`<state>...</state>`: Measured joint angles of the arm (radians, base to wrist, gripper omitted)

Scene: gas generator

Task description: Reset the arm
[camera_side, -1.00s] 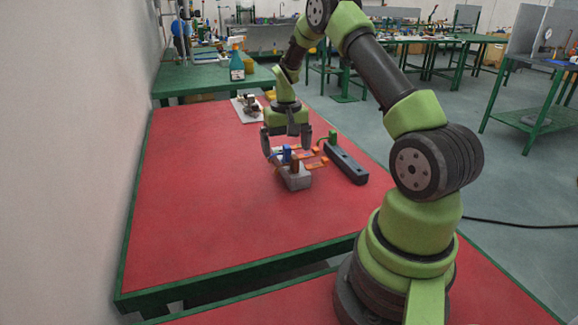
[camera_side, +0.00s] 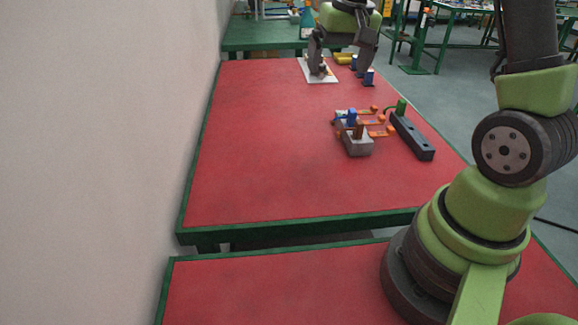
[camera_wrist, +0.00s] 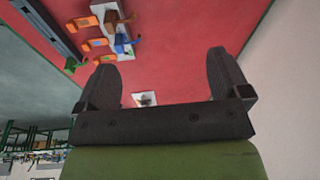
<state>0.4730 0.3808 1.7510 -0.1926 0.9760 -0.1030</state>
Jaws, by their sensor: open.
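My gripper (camera_side: 342,62) hangs over the far part of the red table, its two dark fingers spread apart with nothing between them. It also shows in the wrist view (camera_wrist: 163,62), open and empty. The left finger overlaps a white plate (camera_side: 326,79) in the side view. The plate also shows small between the fingers in the wrist view (camera_wrist: 136,97). The grey block (camera_side: 359,149) with blue and brown parts stands mid-table, apart from my gripper. Orange pieces (camera_side: 376,133) lie beside it. A dark bar (camera_side: 413,138) with a green part lies to its right.
Small blue parts (camera_side: 368,78) stand on the far right of the red table (camera_side: 265,150). A green table (camera_side: 262,36) with a blue-green bottle (camera_side: 307,20) is behind it. A wall runs along the left. The red table's left and near areas are clear.

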